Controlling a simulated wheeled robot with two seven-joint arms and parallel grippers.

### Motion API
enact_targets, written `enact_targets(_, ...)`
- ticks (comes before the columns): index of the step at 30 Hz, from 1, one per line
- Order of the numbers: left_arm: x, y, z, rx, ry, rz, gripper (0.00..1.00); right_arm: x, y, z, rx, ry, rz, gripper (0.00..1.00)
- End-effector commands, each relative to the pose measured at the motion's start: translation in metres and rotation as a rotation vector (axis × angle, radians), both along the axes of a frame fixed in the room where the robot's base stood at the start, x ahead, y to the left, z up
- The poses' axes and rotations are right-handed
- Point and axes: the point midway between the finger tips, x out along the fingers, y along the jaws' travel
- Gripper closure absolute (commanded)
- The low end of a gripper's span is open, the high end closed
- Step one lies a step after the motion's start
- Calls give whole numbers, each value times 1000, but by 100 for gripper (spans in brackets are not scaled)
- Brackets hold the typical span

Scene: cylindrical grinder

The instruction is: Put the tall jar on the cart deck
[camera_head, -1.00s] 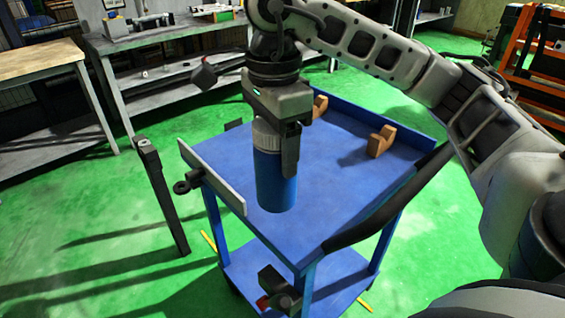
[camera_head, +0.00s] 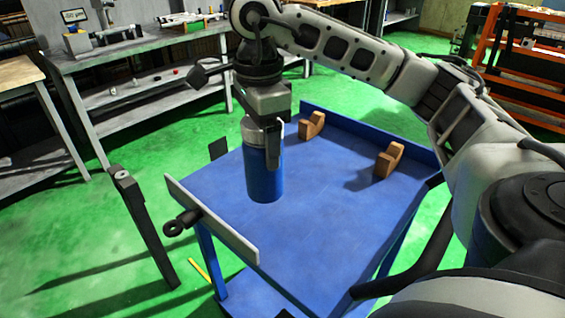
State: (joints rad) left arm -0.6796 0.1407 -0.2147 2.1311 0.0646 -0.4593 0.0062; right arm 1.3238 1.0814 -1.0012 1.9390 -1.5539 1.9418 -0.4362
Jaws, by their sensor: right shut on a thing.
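The tall jar (camera_head: 264,178) is a blue cylinder with a grey ribbed cap. It is upright over the left part of the blue cart deck (camera_head: 315,225). My right gripper (camera_head: 265,140) points down and is shut on the jar near its cap. The jar's bottom looks at or very near the deck; I cannot tell whether it touches. My left gripper does not show.
Two brown cradle blocks, a near one (camera_head: 388,160) and a far one (camera_head: 312,125), stand on the deck's far side. A grey plate (camera_head: 211,221) lines its left edge. A dark post (camera_head: 143,222) stands left of the cart. The deck's front is clear.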

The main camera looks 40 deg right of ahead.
Motion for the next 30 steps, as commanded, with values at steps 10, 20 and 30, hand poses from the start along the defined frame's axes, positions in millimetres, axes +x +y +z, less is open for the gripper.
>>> enact_targets(10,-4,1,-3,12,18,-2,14,28,-62,-50,1,2,-2,62)
enact_targets(20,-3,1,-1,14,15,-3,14,38,-82,-77,0,0,-1,62)
enact_targets(30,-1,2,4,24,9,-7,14,38,-81,-107,1,-3,1,62)
